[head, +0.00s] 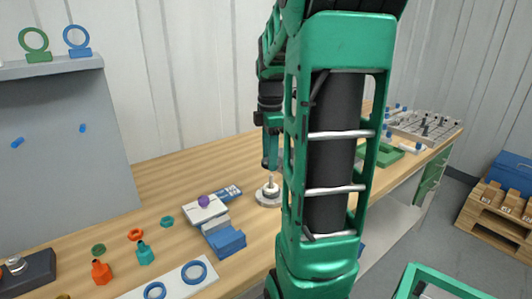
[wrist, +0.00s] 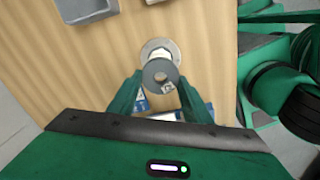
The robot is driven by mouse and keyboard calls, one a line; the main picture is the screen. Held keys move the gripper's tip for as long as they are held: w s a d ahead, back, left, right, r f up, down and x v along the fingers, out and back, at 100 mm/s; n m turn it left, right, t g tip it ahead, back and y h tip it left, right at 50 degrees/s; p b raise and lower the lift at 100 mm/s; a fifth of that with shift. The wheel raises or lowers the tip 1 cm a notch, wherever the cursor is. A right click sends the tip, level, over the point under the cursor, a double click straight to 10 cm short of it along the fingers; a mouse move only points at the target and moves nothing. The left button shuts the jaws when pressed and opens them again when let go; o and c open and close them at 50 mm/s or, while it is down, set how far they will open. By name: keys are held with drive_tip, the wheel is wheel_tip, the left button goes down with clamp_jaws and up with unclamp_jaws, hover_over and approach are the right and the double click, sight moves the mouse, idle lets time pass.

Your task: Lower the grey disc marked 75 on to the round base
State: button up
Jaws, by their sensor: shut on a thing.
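The grey disc (wrist: 150,77), a dark ring with a central hole and a small pale label, is between the fingertips of my gripper (wrist: 160,80) in the wrist view. My gripper is shut on it. The label is too small to read. The pale round base (wrist: 158,44) shows past the disc's upper edge, and the disc hides part of it. In the head view the round base (head: 265,202) stands on the table with a short upright post. The gap between disc and base is unclear.
A grey and blue block stack (head: 222,238) and a blue-and-white card (head: 229,192) lie left of the base. A white plate with blue rings (head: 180,278) is nearer the front. Green trays (head: 388,155) stand farther right.

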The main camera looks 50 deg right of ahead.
drive_tip(key=shift+f, duration=3.45)
drive_tip(key=o, duration=1.1)
wheel_tip(320, 180, up, 11)
drive_tip(key=shift+f, duration=0.15)
